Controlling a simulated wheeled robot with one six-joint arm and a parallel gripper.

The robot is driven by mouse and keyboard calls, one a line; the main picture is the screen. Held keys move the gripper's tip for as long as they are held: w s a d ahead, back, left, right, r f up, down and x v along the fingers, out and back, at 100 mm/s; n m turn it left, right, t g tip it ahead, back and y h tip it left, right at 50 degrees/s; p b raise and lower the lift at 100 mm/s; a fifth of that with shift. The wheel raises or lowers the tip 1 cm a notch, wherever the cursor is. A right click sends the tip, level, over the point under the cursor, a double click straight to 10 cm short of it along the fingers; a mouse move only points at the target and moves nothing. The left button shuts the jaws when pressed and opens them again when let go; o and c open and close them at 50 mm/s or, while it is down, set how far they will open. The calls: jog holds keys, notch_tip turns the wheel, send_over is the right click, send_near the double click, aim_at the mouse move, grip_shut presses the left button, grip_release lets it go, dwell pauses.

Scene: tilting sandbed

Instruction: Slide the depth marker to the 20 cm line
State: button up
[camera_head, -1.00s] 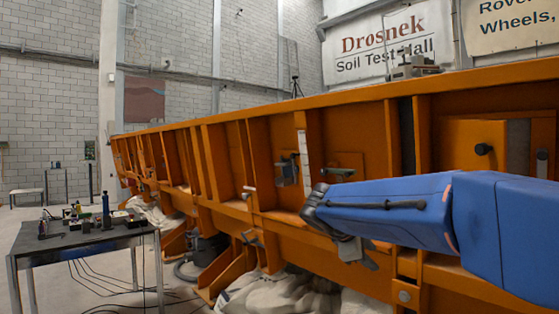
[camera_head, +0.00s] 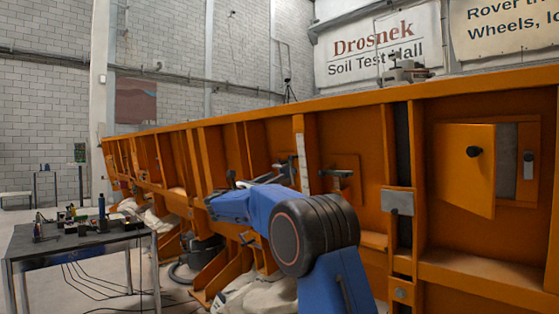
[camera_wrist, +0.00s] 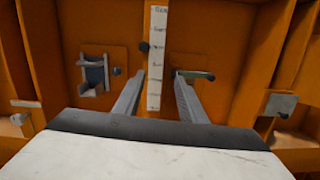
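A white upright scale strip (camera_wrist: 157,50) with dark marks is fixed to the orange wall; it also shows in the head view (camera_head: 301,155). A small dark knob (camera_wrist: 144,46) sits at the strip's left edge; it may be the depth marker, but I cannot tell. My gripper (camera_wrist: 159,74) is open and empty, with its two grey fingers apart. In the wrist view they point at the wall on either side of the strip's lower part. The marks are too blurred to read, so I cannot tell which is 20 cm.
A metal bracket (camera_wrist: 94,74) is left of the strip, and a green-tipped lever (camera_wrist: 195,74) is right of it. An orange hatch (camera_head: 466,168) with a black knob stands open at right. A black table (camera_head: 75,240) with small items stands at left.

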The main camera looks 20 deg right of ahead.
aim_at(290, 158)
jog(key=w+a+n+t, duration=0.1)
jog(key=w+a, duration=0.2)
jog(key=shift+h, duration=0.4)
jog(key=x, duration=1.7)
jog(key=shift+d+r, duration=0.1)
jog(key=shift+r, duration=0.4)
jog(key=shift+c, duration=0.7)
